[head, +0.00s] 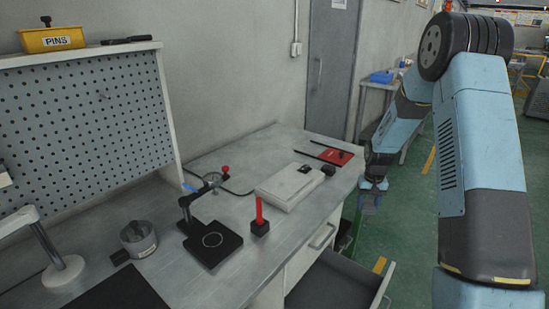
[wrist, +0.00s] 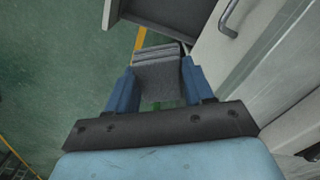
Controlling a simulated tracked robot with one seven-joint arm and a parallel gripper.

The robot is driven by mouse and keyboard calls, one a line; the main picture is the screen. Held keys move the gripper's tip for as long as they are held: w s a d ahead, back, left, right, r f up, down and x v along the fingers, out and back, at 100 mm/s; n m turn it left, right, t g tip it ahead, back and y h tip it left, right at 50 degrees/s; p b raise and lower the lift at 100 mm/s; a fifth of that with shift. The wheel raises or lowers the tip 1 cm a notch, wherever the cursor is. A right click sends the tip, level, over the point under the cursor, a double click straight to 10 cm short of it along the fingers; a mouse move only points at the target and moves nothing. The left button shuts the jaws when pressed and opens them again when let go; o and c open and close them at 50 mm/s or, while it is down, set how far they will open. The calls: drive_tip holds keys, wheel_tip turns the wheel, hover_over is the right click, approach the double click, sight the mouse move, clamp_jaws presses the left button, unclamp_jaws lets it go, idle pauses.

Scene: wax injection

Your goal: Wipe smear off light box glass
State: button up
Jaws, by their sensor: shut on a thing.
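My gripper (wrist: 160,80) is shut on a grey folded cloth (wrist: 158,77), which sits between its two blue fingers in the wrist view. In the head view my gripper (head: 371,197) hangs off the right end of the workbench, beside and below the bench top. A flat white box (head: 288,189), which looks like the light box, lies on the bench to the left of my gripper. No smear can be made out on it at this size.
An open drawer (head: 335,285) juts out from the bench front; it also shows in the wrist view (wrist: 165,18). A red post on a black block (head: 259,222), a black stand (head: 212,240) and a red tool (head: 338,156) surround the box. Green floor lies right of the bench.

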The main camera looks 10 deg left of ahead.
drive_tip(key=shift+a, duration=0.75)
